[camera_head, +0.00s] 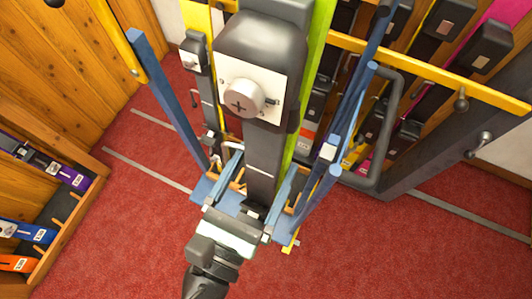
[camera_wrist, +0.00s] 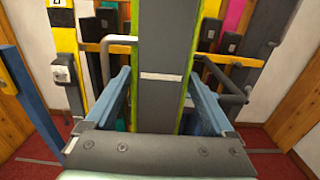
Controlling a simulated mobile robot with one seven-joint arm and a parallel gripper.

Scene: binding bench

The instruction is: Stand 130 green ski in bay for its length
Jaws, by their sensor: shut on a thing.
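The green ski (camera_head: 305,100) is upright in the head view, dark grey on its near face with lime-green edges. A black binding and a pale plate with a round cross-marked knob are on its face. My gripper (camera_head: 258,178) is shut on the ski, its blue fingers on either side. In the wrist view the ski (camera_wrist: 162,45) rises between the fingers (camera_wrist: 160,100) and bears a blank-looking white label. The rack's yellow rail (camera_head: 430,75) lies behind it. Which bay the ski lines up with, and its lower end, I cannot tell.
A yellow ski (camera_head: 193,65) stands left of the green one; several dark skis (camera_head: 440,25) stand at right. Grey hooks (camera_head: 480,143) jut from the rack. Blue posts (camera_head: 165,95) flank my gripper. A wooden bin (camera_head: 72,225) is at left. Red carpet (camera_head: 400,250) is clear in front.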

